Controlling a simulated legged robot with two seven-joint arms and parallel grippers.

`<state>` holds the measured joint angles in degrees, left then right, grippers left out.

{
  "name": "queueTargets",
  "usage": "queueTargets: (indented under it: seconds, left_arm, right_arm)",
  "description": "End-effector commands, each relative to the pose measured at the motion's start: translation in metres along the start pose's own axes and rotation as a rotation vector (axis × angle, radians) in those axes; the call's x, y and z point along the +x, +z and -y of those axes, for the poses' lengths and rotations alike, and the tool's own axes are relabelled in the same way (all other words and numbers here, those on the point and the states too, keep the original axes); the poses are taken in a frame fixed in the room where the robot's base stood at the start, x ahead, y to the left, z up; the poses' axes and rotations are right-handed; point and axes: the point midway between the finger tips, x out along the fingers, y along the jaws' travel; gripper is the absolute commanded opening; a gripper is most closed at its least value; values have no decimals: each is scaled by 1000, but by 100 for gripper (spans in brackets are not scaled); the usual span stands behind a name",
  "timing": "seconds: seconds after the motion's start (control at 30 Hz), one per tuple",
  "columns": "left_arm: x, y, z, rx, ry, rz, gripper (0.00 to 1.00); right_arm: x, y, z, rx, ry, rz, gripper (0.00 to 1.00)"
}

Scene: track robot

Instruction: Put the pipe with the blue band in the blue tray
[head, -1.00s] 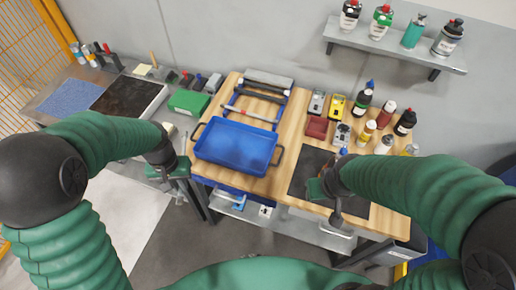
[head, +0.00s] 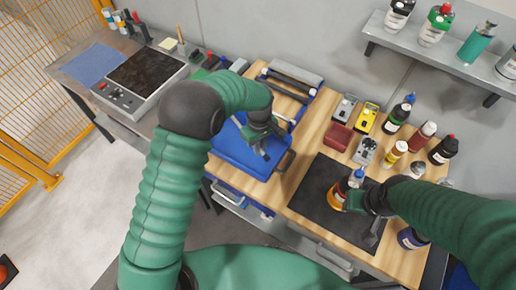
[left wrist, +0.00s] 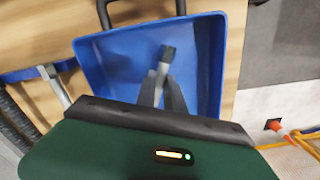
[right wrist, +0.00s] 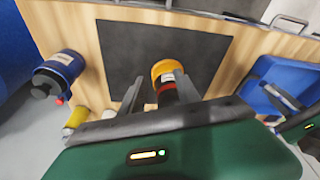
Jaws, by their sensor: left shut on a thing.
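My left gripper (head: 263,142) is over the blue tray (head: 228,150), which lies on the wooden bench. No blue band shows on the visible part; the rest is hidden by the fingers. The tray (left wrist: 100,62) lies behind the pipe in that view. I cannot tell whether the pipe touches the tray. My right gripper (right wrist: 160,92) has its fingers apart, with an orange-and-dark bottle (right wrist: 166,72) between them, over the black mat.
A pipe rack (head: 288,82) stands behind the tray, partly hidden by my left arm. The black mat (head: 318,185) lies to the right. A shelf (head: 440,55) holds more bottles.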

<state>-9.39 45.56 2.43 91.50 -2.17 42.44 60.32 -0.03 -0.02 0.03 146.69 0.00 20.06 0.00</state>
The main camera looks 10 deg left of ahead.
Motion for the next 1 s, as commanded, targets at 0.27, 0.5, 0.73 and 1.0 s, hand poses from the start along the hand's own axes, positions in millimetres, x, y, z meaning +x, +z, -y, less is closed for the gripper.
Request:
queueTargets:
  seconds: [0.27, 0.5, 0.73, 1.0]
  left_arm:
    - [20, 0, 1, 2, 3, 0, 0]
    - [24, -1, 2, 1, 2, 2, 23]
    - [24, 0, 2, 1, -2, 2, 35]
    - [2, 0, 1, 1, 2, -1, 35]
  right_arm:
    - [-1, 0, 0, 1, 0, 0, 39]
    - [0, 0, 0, 1, 0, 0, 39]
    - [0, 0, 0, 1, 0, 0, 39]
    - [1, 0, 0, 1, 0, 0, 39]
